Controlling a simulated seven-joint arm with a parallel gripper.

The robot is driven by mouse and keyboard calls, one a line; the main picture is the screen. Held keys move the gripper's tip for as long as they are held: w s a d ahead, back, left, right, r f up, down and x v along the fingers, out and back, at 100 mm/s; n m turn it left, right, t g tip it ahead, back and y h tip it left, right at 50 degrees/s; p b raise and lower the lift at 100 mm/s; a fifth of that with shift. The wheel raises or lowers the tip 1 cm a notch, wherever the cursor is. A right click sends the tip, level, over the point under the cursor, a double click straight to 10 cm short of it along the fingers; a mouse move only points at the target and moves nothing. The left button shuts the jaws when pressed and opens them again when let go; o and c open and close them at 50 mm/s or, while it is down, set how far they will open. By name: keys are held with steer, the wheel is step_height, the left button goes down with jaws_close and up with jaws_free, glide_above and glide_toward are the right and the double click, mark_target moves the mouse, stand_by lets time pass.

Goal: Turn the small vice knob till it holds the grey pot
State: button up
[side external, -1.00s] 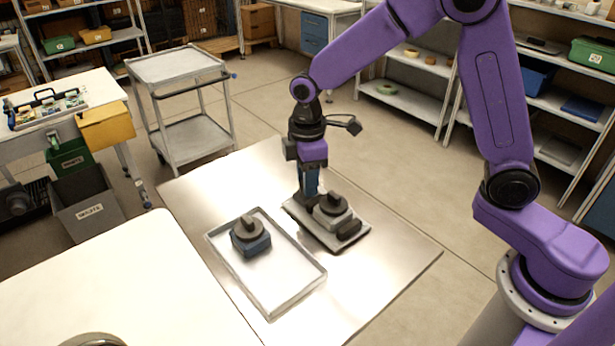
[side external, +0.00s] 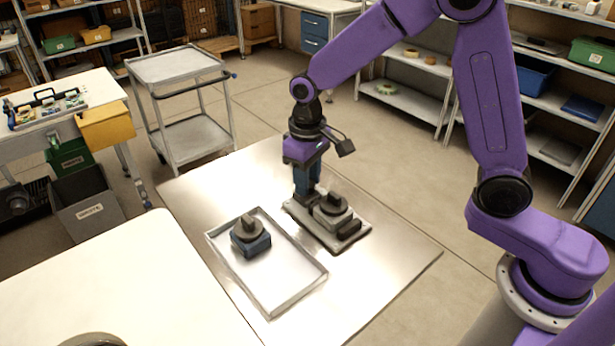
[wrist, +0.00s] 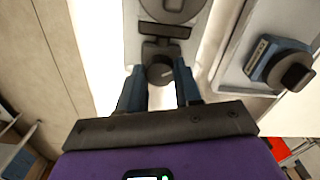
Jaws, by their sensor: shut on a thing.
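The small vice stands on a grey base plate (side external: 296,212) in the side view. The grey pot (side external: 333,219), with a dark round top, sits between its dark jaws; its edge shows at the top of the wrist view (wrist: 172,14). My gripper (side external: 304,195) points down at the far-left end of the vice. In the wrist view, its blue fingers are shut on the dark round vice knob (wrist: 160,72), one on each side. A dark jaw bar (wrist: 165,30) lies close to the pot. I cannot tell whether it touches the pot.
The steel table top (side external: 395,255) is clear on the right. A white table (side external: 120,285) fills the lower left.

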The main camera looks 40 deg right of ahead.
steer(key=m, duration=0.5)
steer(key=shift+m, duration=2.4)
steer(key=o, duration=1)
steer(key=shift+o, duration=0.2)
step_height(320, 180, up, 18)
steer(key=shift+f, duration=0.25)
